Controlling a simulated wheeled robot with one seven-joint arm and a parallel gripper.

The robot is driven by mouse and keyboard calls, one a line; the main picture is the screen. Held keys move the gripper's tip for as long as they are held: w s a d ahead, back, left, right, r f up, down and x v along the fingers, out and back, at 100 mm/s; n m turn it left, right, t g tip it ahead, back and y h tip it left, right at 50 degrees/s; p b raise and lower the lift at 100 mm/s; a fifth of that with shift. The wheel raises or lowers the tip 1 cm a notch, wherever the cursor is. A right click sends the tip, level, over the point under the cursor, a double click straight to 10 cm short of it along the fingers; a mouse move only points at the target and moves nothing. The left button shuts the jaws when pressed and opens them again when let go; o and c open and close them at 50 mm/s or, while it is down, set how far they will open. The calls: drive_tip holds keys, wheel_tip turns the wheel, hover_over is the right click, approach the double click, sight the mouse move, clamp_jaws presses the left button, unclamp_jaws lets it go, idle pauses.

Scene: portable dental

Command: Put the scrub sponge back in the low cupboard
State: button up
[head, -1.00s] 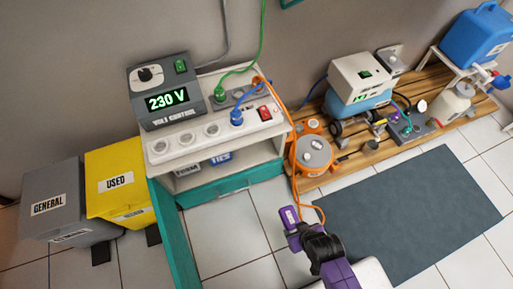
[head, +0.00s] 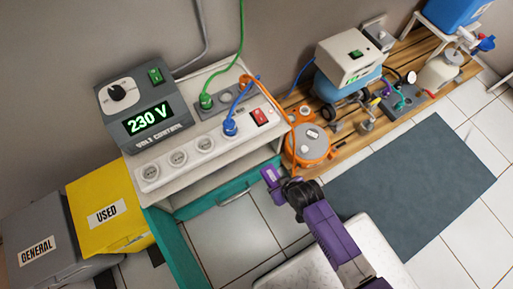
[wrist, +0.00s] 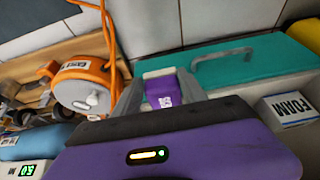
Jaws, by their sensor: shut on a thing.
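My gripper (head: 278,184) is shut on a small purple block with a pale face and a white label, which I take to be the scrub sponge (head: 269,174). In the wrist view the sponge (wrist: 162,92) sits between the grey fingers. The low cupboard (head: 160,190) is the white cabinet under the socket strip. It has a teal front with a handle (head: 235,196), and a teal panel (head: 176,252) sticks out at its left like an open door. The gripper is in front and to the right of it. Its inside is mostly hidden in the head view.
The voltage unit (head: 145,105) and sockets with plugged cables stand on the cupboard. An orange cable reel (head: 308,146) is close to the right of the gripper. Yellow (head: 110,210) and grey bins stand at left.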

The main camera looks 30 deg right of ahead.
drive_tip(key=w+b, duration=0.4)
drive_tip(key=w, duration=0.9)
drive_tip(key=shift+w+f, duration=0.15)
drive_tip(key=shift+w, duration=0.05)
drive_tip(key=shift+w+f+b, duration=0.25)
drive_tip(key=shift+b, duration=0.25)
drive_tip(key=shift+s, duration=0.1)
drive_tip(key=shift+r, duration=0.1)
drive_tip(key=o, duration=1.4)
drive_tip(key=shift+o, duration=0.2)
